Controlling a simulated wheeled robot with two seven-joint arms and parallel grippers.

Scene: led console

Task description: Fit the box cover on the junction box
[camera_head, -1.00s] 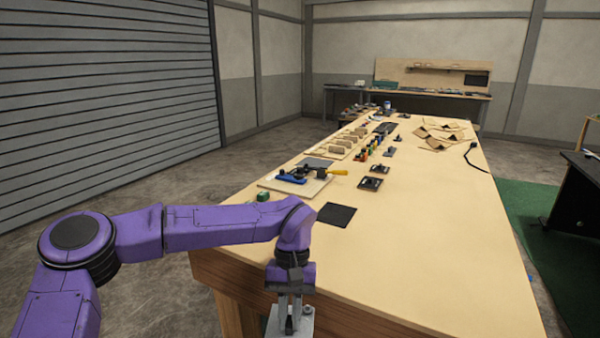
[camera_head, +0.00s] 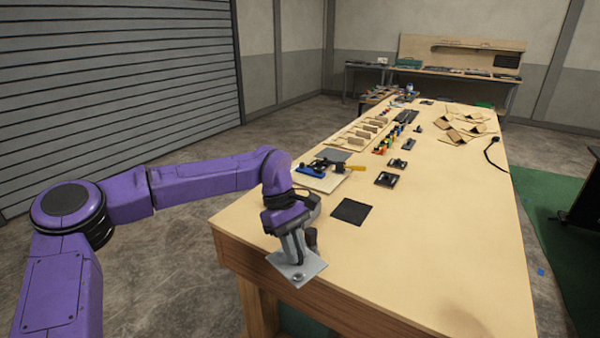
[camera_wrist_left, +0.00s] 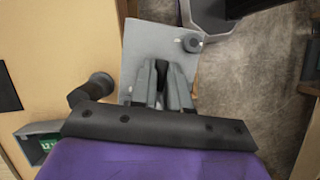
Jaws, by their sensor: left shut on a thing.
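My left gripper (camera_head: 295,255) is shut on the box cover (camera_head: 304,269), a flat light-grey square plate. In the head view the cover is at the near left corner of the table, seemingly above its edge. In the left wrist view the cover (camera_wrist_left: 145,35) lies beyond the fingertips (camera_wrist_left: 163,68), with a round knob near its right side and bare floor to its right. A grey open box with green inside, apparently the junction box (camera_wrist_left: 40,130), shows at the lower left of the wrist view, apart from the cover. My arm hides it in the head view. My right gripper is not in view.
A black square mat (camera_head: 351,211) lies on the wooden table (camera_head: 430,240) right of my gripper. A board with a blue tool and a yellow-handled tool (camera_head: 325,170) lies behind. Two dark small trays (camera_head: 386,179) stand further back. The right front of the table is clear.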

